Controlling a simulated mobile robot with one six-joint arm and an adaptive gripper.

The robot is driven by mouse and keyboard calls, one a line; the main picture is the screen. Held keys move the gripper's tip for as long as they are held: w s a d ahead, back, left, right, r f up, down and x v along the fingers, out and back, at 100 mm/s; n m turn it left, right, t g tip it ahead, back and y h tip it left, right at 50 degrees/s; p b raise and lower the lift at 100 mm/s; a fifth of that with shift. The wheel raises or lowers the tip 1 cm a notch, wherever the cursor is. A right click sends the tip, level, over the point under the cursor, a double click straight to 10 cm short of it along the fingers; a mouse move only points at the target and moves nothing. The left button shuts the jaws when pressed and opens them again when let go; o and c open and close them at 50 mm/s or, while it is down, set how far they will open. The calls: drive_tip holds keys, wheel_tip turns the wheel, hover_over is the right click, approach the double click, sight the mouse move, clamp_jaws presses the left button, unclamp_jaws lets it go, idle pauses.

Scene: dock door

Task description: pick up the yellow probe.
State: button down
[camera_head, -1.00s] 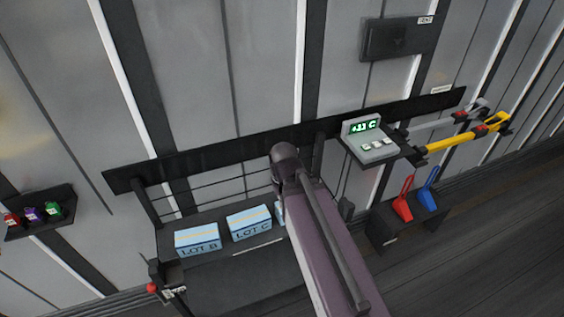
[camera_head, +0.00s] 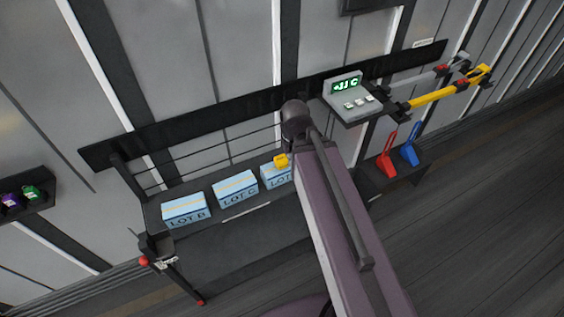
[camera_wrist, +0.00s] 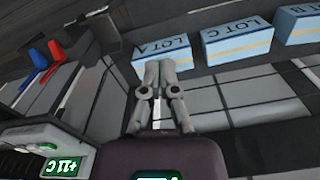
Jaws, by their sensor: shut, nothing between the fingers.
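A small yellow piece (camera_head: 281,160), which looks like the probe, shows in the head view at the LOT A box, just left of my arm. My arm hides part of this area, and I cannot tell whether the piece rests on the box or stands behind it. I see no yellow probe in the wrist view. My gripper (camera_wrist: 160,64) is shut and empty in the wrist view, its fingers pointing toward the bench near the LOT A box (camera_wrist: 162,42). In the head view my arm hides the gripper.
LOT B (camera_head: 184,211) and LOT C (camera_head: 235,188) boxes stand on the dark bench. A grey readout unit (camera_head: 349,101) sits on a shelf to the right. Red (camera_head: 387,160) and blue (camera_head: 410,150) scoops and a yellow bar (camera_head: 437,95) are farther right. Dark floor lies open at right.

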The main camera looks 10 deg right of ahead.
drive_tip(key=shift+w, duration=0.1)
idle(0.3)
drive_tip(key=c, duration=1.3)
unclamp_jaws()
drive_tip(key=o, duration=0.6)
drive_tip(key=shift+o, duration=0.5)
drive_tip(key=shift+d, duration=0.2)
